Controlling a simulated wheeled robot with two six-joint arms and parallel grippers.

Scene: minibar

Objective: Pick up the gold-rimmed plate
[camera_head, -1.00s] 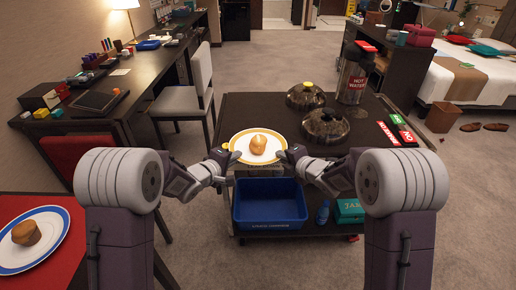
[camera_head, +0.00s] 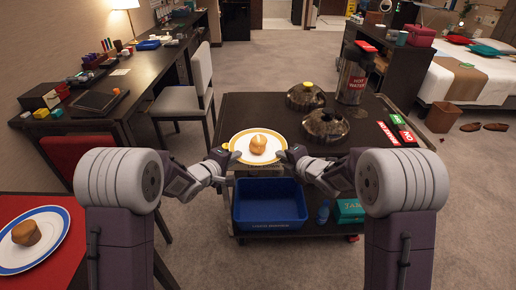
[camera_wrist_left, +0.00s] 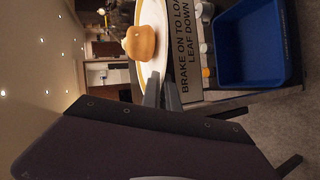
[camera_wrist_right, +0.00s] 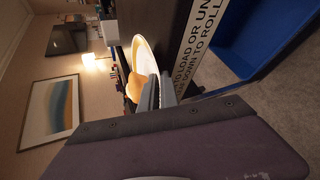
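The gold-rimmed plate (camera_head: 238,152) is white and carries a muffin (camera_head: 258,144). It is level at the front edge of the dark cart top; I cannot tell if there is a gap under it. My left gripper (camera_head: 226,153) is at its left rim and my right gripper (camera_head: 286,155) at its right rim. In the left wrist view the plate (camera_wrist_left: 152,18) runs between the close-set fingers (camera_wrist_left: 162,92). In the right wrist view the plate (camera_wrist_right: 142,52) likewise meets the nearly closed fingers (camera_wrist_right: 158,90).
A blue-rimmed plate (camera_head: 56,247) with another muffin sits on a red mat at lower left. The cart (camera_head: 240,108) holds two domed lids (camera_head: 325,124) and a hot water dispenser (camera_head: 353,78). A blue bin (camera_head: 269,222) is below. A chair (camera_head: 200,75) stands left.

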